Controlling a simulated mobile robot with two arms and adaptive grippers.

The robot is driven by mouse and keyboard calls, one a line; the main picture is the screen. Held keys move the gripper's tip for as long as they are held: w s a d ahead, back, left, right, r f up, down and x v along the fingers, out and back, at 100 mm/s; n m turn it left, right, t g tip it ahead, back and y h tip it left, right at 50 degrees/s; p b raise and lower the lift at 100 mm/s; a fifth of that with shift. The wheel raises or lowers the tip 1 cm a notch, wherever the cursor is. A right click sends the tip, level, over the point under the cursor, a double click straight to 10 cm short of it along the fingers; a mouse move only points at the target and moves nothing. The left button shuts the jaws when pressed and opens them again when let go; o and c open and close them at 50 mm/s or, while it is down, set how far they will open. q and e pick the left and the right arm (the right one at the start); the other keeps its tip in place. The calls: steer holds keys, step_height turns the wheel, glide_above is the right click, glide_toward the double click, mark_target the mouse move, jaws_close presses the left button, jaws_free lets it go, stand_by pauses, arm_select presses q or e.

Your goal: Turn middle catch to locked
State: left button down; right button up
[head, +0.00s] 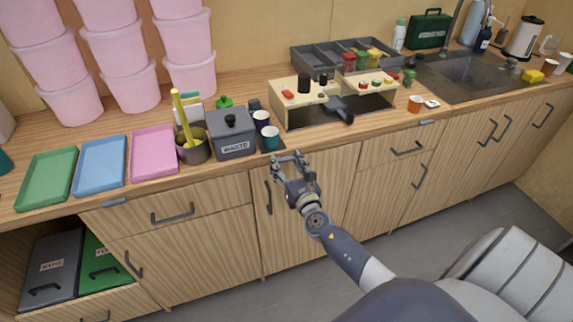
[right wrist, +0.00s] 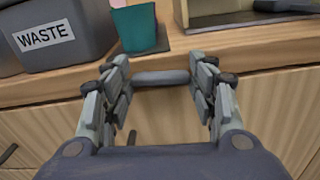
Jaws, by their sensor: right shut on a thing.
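The middle catch (right wrist: 161,77) is a grey rounded bar on the front edge of the counter. In the right wrist view it lies level, lengthwise along the edge. My right gripper (head: 287,160) is at the counter edge in the head view and largely hides this catch there. In the right wrist view, the fingers of my right gripper (right wrist: 160,84) are far apart, shut on the catch with one finger at each end. Similar grey catches sit on the edge at left (head: 114,202) and at right (head: 428,122). My left gripper is not in view.
A grey waste bin (head: 234,146) and a teal cup (head: 270,142) stand on the counter close behind my right gripper. A wooden stand (head: 290,112) is beyond. Drawers and door handles (head: 268,198) lie below the edge. Coloured trays (head: 154,174) are at left.

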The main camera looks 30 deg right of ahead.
steer(key=m+b, duration=0.1)
steer(key=m, duration=0.1)
steer(key=f+m+b, duration=0.1)
steer(key=m+b, duration=0.2)
steer(key=m, duration=0.1)
steer(key=m+b, duration=0.1)
steer(key=m, duration=0.1)
steer(key=shift+a+f+m, duration=0.1)
steer(key=shift+f+m, duration=0.25)
steer(key=shift+m, duration=0.05)
steer(key=m, duration=0.1)
steer(key=m+b, duration=0.1)
steer(key=m, duration=0.2)
steer(key=shift+a+f+b, duration=0.2)
steer(key=shift+a+b, duration=0.05)
steer(key=shift+b, duration=0.1)
steer(key=shift+w+a+m, duration=0.1)
steer(key=shift+a+m, duration=0.05)
steer(key=shift+m, duration=0.85)
steer(key=shift+w+a+m, duration=0.1)
steer(key=shift+m, duration=0.9)
steer(key=o, duration=1.1)
steer(key=shift+f, duration=0.1)
steer(key=shift+c, duration=0.2)
steer(key=shift+s, duration=0.1)
